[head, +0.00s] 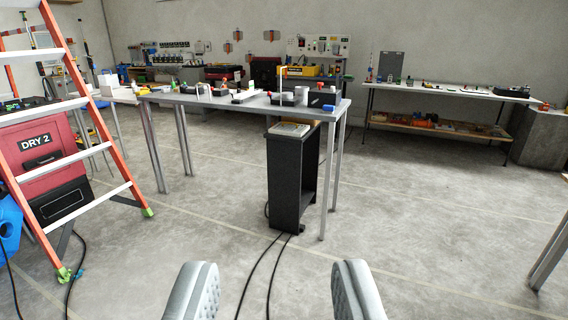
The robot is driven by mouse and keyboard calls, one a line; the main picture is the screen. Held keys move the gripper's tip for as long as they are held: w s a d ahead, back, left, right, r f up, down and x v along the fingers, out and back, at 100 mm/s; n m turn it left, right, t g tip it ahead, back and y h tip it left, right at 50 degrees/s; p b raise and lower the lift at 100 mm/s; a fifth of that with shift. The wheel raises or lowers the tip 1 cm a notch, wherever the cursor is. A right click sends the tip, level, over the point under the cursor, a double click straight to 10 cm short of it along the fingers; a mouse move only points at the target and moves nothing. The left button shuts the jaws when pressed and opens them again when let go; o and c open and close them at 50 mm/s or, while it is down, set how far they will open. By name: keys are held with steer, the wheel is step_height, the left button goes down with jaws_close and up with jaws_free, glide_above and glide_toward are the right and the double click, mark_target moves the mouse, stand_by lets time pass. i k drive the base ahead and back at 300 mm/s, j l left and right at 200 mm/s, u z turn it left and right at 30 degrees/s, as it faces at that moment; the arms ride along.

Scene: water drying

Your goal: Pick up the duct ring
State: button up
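Several small items are on that table. A short pale grey cylinder (301,92) near its right end could be the duct ring, but it is too small to tell. No other ring shows clearly.
An orange stepladder (72,68) and a red "DRY 2" machine (45,150) stand at left. A black stand (286,180) is under the table's right end, with cables (262,275) running toward me. A white bench (450,91) is at the back right. The floor between is mostly clear.

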mark_target(300, 91)
steer(key=i, duration=1.2)
steer(key=i+j+z, duration=0.1)
steer(key=i, duration=1.1)
steer(key=i+j, duration=0.1)
steer(key=i, duration=1.1)
steer(key=i+z, duration=0.15)
steer(key=i, duration=0.25)
steer(key=i+j+z, duration=0.2)
steer(key=i, duration=0.25)
